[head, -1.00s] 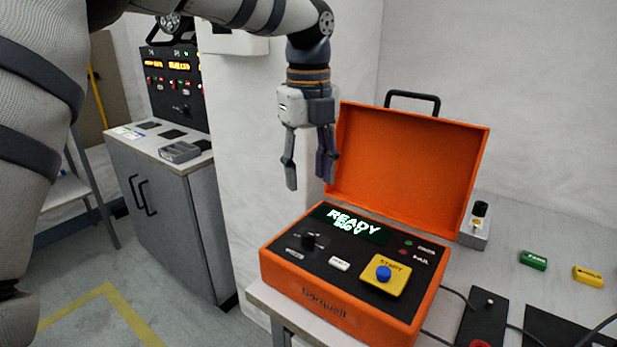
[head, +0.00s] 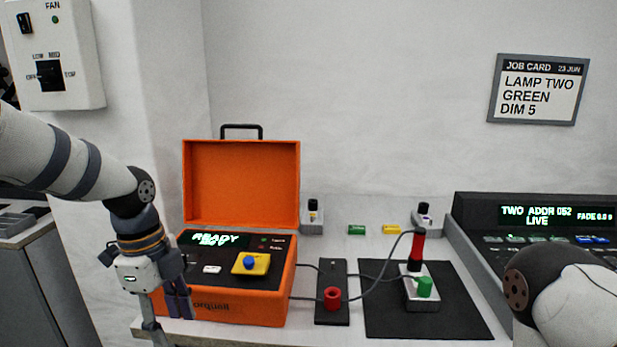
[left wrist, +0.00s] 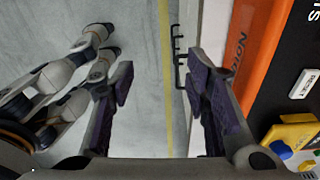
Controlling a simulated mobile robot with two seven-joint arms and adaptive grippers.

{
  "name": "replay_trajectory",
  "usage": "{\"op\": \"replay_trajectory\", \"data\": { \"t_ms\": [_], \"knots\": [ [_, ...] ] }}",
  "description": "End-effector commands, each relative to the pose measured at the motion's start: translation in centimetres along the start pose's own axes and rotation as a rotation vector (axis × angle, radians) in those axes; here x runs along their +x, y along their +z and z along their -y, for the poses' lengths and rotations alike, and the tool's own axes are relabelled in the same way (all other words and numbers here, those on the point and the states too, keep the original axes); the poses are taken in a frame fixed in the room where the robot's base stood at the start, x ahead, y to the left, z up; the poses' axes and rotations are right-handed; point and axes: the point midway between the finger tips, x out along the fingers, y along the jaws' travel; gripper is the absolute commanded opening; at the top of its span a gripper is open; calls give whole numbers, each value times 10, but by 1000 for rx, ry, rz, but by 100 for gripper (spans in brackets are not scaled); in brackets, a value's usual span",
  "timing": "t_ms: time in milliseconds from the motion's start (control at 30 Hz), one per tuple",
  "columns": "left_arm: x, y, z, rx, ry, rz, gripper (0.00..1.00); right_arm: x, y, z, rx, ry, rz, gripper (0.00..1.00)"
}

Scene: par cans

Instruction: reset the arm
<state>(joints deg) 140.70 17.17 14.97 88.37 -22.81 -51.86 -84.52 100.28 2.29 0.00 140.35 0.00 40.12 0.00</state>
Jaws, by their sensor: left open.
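My left gripper (head: 167,316) hangs at the front left corner of the orange case (head: 240,306), pointing down, its fingers apart with nothing between them. In the left wrist view its two dark fingers (left wrist: 163,88) are spread over the floor and the table edge, with the case to their right. My left arm (head: 90,170) reaches in from the left. A part of my right arm (head: 560,295) shows at the lower right; its gripper is out of view.
The case's lid is up; its panel has a yellow block with a blue button (head: 249,263). A job card (head: 538,89) hangs above.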

Motion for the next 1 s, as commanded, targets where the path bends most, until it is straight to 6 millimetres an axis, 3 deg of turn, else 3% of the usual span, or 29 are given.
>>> {"op": "replay_trajectory", "data": {
  "t_ms": [33,167,200,267,300,367,400,500,600,1000],
  "knots": [
    [37,-9,-14,-84,28,-20,43,1,0,0,0,0,1,40],
    [134,-34,-66,-435,73,-66,43,0,0,0,0,0,2,40],
    [162,-40,-91,-571,90,-71,43,0,1,0,0,0,2,40],
    [201,-48,-136,-799,113,-65,43,0,1,0,0,0,3,40],
    [222,-50,-168,-956,123,-49,43,0,1,0,0,0,3,40],
    [243,-50,-216,-1181,126,-12,43,0,1,0,0,0,3,40],
    [251,-48,-246,-1316,118,19,43,0,1,0,0,0,2,40],
    [256,-39,-302,-1575,76,89,43,0,0,0,0,0,2,40],
    [252,-31,-330,-1715,32,129,43,0,0,0,0,0,1,40],
    [251,-29,-336,-1758,14,134,43,0,1,0,0,0,2,40]
  ]
}}
